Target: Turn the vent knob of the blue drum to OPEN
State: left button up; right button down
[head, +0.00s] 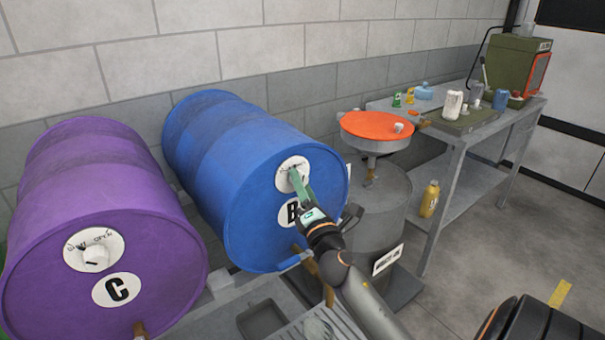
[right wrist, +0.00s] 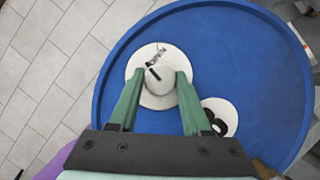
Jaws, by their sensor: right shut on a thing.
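The blue drum (head: 225,150) lies on its side, with a B label and a round white vent dial (head: 287,164) on its front face. In the right wrist view the white vent knob (right wrist: 161,88) sits on the dial, between the two green fingers of my right gripper (right wrist: 157,82). My right gripper (head: 297,177) is shut on the knob. A short dark mark shows on the knob, near dark lettering that seems to read OPEN. I cannot tell exactly where the knob points. My left gripper is not in view.
A purple drum (head: 95,190) with a C label and its own vent knob lies to the left. A grey drum (head: 383,215) with an orange-topped funnel (head: 376,127) stands to the right. A workbench (head: 455,135) with bottles is behind.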

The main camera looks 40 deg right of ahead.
jog(key=shift+a+r+m+g+p, duration=0.1)
jog(key=shift+m+g+p, duration=0.85)
jog(key=shift+m, duration=0.95)
jog(key=shift+m+g+p, duration=0.45)
jog(key=shift+m+p, duration=0.9)
jog(key=shift+m, duration=0.55)
jog(key=shift+c, duration=1.8)
grip_release()
